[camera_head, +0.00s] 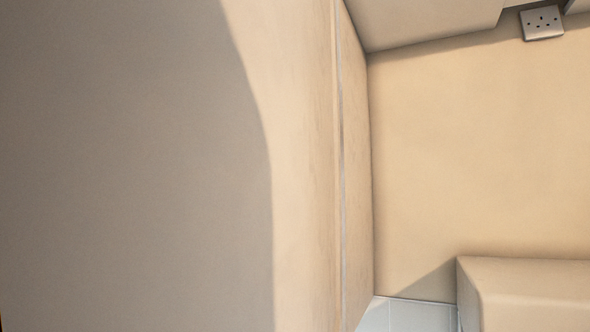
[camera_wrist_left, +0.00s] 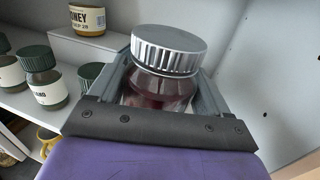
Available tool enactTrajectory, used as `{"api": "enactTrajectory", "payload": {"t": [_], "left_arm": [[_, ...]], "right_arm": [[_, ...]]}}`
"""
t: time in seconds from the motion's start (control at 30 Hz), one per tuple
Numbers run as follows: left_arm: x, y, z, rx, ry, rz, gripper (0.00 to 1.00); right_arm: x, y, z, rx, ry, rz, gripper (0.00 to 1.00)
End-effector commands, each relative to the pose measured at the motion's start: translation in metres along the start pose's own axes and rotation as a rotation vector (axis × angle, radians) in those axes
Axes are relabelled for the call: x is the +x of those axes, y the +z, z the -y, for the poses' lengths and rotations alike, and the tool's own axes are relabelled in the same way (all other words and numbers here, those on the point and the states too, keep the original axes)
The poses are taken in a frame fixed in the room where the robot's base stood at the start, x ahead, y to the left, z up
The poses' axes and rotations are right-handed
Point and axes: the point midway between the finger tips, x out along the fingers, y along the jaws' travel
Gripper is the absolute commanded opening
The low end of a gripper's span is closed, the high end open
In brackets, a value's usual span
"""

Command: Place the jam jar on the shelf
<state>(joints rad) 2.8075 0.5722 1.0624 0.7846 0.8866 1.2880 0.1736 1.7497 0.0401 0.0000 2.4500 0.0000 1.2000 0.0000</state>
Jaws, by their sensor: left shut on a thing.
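The jam jar (camera_wrist_left: 163,83), with a ribbed grey lid and dark red contents, is held in my left gripper (camera_wrist_left: 165,88) in the left wrist view. The gripper's fingers are on both sides of the jar, just below the lid. The jar's lower part is hidden by the gripper. A white shelf (camera_wrist_left: 17,102) with other jars lies to the left of the jar in this view. The head view shows neither gripper, the jar nor the shelf. My right gripper is not in view.
A honey jar (camera_wrist_left: 88,19) stands on a raised white step (camera_wrist_left: 75,45). Green-lidded jars (camera_wrist_left: 44,80) stand on the shelf below it. A pale panel (camera_wrist_left: 268,70) is at right. A yellow item (camera_wrist_left: 47,138) sits lower down. The head view shows mostly plain walls and a socket (camera_head: 541,23).

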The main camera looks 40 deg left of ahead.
Motion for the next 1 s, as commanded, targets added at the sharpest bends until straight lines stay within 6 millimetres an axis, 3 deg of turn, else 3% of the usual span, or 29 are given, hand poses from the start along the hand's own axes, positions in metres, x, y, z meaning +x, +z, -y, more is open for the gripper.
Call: {"api": "enactTrajectory", "payload": {"t": [0.2, 0.4, 0.9, 0.93, 0.97, 1.0], "left_arm": [[0.012, -0.016, 0.006, 0.002, -0.001, -0.001, 0.18], [0.011, -0.040, 0.005, 0.001, 0.000, 0.002, 0.18], [0.010, -0.051, 0.006, 0.001, 0.000, 0.003, 0.18], [0.011, -0.052, 0.006, 0.001, 0.000, 0.000, 0.81], [0.011, -0.051, 0.006, 0.001, 0.000, 0.000, 0.89], [0.011, -0.051, 0.006, 0.001, 0.000, 0.000, 0.89]], "right_arm": [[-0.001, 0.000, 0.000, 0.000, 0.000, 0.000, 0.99], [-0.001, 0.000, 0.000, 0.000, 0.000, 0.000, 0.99], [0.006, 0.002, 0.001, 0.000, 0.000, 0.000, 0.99], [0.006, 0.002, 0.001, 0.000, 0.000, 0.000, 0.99], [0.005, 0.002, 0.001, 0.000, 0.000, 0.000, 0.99], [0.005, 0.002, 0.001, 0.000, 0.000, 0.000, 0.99]]}}
